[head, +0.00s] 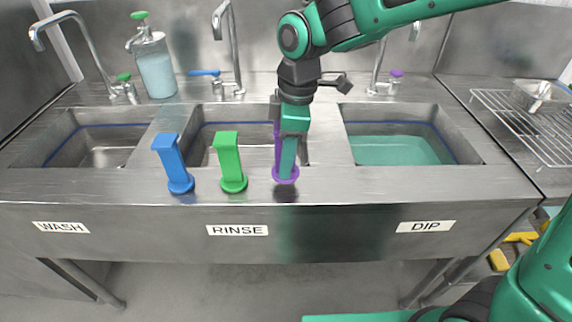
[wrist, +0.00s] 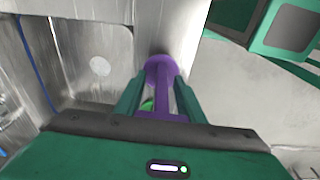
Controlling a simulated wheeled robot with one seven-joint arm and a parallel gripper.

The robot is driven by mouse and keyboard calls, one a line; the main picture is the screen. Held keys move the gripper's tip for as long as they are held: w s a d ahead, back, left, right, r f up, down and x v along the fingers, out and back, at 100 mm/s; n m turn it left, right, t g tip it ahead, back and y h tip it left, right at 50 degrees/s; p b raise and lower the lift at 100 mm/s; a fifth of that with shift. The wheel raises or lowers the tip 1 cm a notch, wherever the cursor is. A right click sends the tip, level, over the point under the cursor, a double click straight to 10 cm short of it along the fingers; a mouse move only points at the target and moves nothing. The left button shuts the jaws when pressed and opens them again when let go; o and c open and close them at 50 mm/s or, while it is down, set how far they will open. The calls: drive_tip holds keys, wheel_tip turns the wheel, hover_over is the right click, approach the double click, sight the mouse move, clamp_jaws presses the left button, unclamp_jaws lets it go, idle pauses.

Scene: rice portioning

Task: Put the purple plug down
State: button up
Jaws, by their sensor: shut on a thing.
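The purple plug (head: 286,176) is at the front ledge of the steel sink, right of the green plug, in the head view. Its round base is low over the ledge; I cannot tell whether it touches. My gripper (head: 287,165) comes from above and is shut on the plug's upright handle, hiding most of it. In the wrist view the purple plug (wrist: 160,72) stands between the two green fingers (wrist: 155,95), its round end away from the camera.
A green plug (head: 229,163) and a blue plug (head: 173,164) stand on the ledge to the left. Behind are three basins; the right one (head: 400,150) holds greenish liquid. A soap bottle (head: 155,66) stands at back left. A wire rack (head: 520,125) is at right.

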drive_tip(key=shift+f, duration=1.45)
drive_tip(key=shift+f, duration=0.1)
drive_tip(key=o, duration=1.2)
drive_tip(key=r, duration=0.4)
drive_tip(key=d+r, duration=0.1)
drive_tip(key=r, duration=0.7)
drive_tip(key=shift+d+r, duration=0.1)
drive_tip(key=shift+d, duration=0.1)
drive_tip(key=shift+d, duration=0.1)
